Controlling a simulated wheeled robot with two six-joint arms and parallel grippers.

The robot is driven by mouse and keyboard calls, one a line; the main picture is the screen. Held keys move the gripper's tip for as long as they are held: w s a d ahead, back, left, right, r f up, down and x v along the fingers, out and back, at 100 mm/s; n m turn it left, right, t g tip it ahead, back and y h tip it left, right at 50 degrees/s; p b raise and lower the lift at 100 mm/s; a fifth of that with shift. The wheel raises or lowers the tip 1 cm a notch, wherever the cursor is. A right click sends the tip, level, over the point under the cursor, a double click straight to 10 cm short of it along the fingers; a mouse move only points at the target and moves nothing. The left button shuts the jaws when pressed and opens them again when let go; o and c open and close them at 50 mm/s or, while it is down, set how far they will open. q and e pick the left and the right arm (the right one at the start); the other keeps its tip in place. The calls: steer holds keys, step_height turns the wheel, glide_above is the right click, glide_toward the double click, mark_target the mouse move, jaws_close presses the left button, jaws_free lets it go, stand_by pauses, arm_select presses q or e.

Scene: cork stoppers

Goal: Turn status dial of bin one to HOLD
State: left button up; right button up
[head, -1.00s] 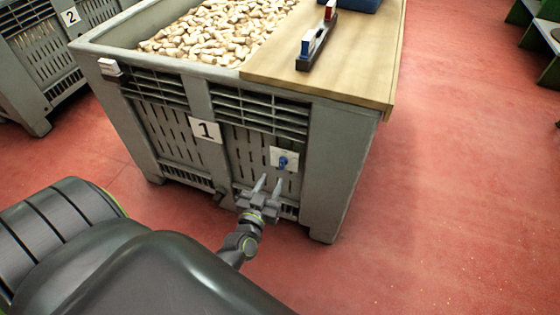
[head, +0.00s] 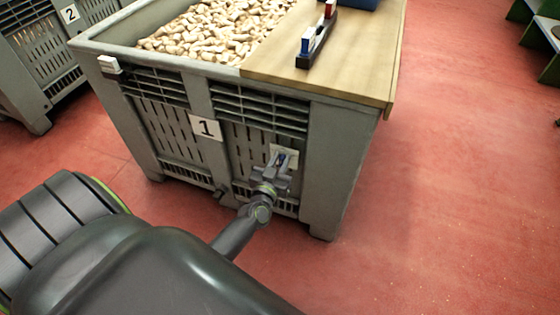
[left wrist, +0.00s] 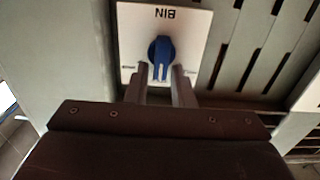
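Bin one (head: 326,150) is a grey slatted crate with a "1" label (head: 206,128) on its front. On the front's right part is a white dial plate (head: 292,153), mostly hidden by my gripper in the head view. In the left wrist view the plate (left wrist: 191,25) shows upside-down "BIN" lettering and small, unreadable side marks. Its blue dial knob (left wrist: 161,55) has its narrow grip along the picture's vertical. My left gripper (head: 280,160) is at the plate. In the left wrist view its fingers (left wrist: 160,78) are apart, either side of the knob's lower part; contact is unclear. My right gripper is out of view.
Corks (head: 205,35) fill bin one. A wooden board (head: 350,60) covers its right part, with a dark holder (head: 312,52) carrying small blocks and a blue tray (head: 358,4). Bin two (head: 35,65) stands far left. Red floor is clear at right.

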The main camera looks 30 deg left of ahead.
arm_select(q)
jaws_close()
steer(key=shift+s+f, duration=0.1)
